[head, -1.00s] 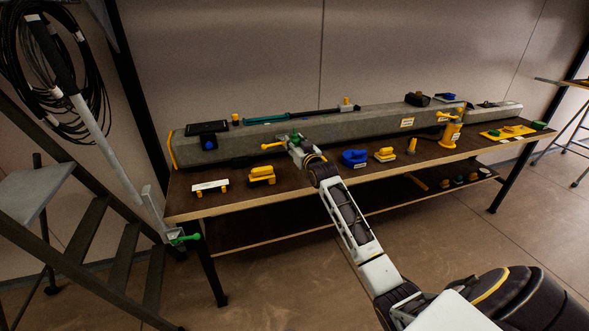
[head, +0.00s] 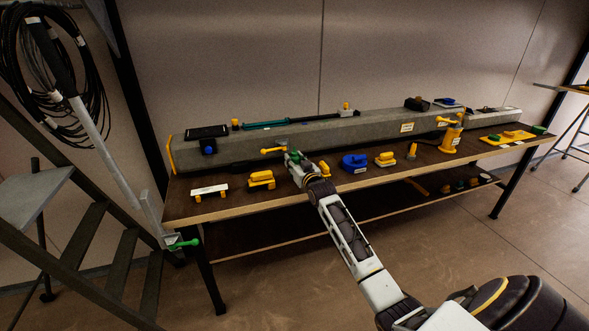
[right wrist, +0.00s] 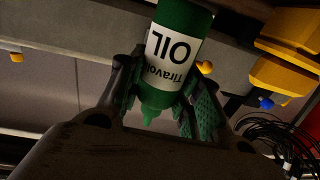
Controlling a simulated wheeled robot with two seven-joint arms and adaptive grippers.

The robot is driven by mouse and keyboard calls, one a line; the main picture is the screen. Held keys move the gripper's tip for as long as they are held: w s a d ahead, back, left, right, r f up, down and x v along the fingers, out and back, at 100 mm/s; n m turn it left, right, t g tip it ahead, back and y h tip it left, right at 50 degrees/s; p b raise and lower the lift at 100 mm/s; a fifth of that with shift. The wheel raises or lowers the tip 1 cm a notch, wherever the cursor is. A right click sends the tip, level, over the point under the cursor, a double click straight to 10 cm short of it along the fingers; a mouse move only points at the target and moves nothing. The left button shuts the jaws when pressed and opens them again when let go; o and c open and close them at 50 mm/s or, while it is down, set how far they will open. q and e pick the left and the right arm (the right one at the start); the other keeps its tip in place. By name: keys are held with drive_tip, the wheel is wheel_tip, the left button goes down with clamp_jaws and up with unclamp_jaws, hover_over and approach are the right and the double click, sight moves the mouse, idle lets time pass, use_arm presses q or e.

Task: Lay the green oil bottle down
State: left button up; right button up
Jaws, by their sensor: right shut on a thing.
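The green oil bottle (right wrist: 185,22) has a white label reading OIL and a narrow green nozzle. In the right wrist view its nozzle points towards my palm. My right gripper (right wrist: 163,100) is shut on it, with a green-padded finger on each side near the nozzle end. In the head view the right gripper (head: 292,157) is over the front of the workbench (head: 345,186), before the grey spar (head: 380,122). The bottle is small and partly covered there, so its tilt and any contact with the bench top are unclear. My left gripper is out of view.
A yellow-handled clamp (head: 272,150) is close to my right gripper. A yellow block (head: 262,180) lies left of it. A blue item (head: 354,163) and another yellow block (head: 386,159) lie right. A yellow pump-like tool (head: 451,140) stands farther right.

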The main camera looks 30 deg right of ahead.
wheel_tip(320, 180, down, 2)
drive_tip(key=shift+f, duration=0.4)
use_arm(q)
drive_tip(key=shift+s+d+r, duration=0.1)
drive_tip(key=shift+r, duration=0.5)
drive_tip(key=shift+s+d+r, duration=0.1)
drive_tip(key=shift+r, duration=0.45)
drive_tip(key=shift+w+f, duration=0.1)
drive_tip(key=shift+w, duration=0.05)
use_arm(e)
drive_tip(key=shift+f, duration=0.2)
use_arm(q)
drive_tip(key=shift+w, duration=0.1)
use_arm(e)
drive_tip(key=o, duration=1.1)
drive_tip(key=shift+c, duration=0.2)
drive_tip(key=shift+r, duration=0.15)
